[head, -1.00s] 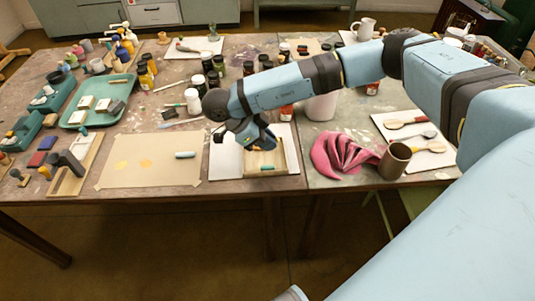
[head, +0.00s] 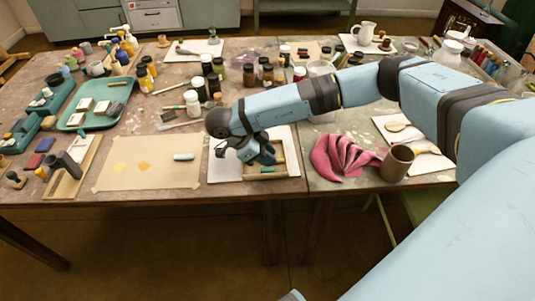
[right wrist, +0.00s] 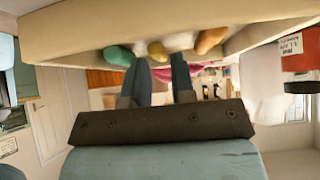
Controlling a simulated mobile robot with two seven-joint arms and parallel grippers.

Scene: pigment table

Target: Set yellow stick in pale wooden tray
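The pale wooden tray (head: 271,177) stands on a white sheet near the table's front edge. It also fills the top of the right wrist view (right wrist: 150,27). My right gripper (head: 262,156) is over the tray, its fingers apart. In the right wrist view the yellow stick (right wrist: 158,51) shows end-on in the tray, between a teal stick (right wrist: 118,55) and an orange stick (right wrist: 210,40). It appears beyond the gap of my fingers (right wrist: 161,68), with space either side. In the head view only the teal stick (head: 267,169) is clear. My left gripper is out of view.
A pink cloth (head: 340,158) and brown cup (head: 396,163) are to the right. Several bottles (head: 193,103) stand behind. A green tray (head: 75,120) is farther left.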

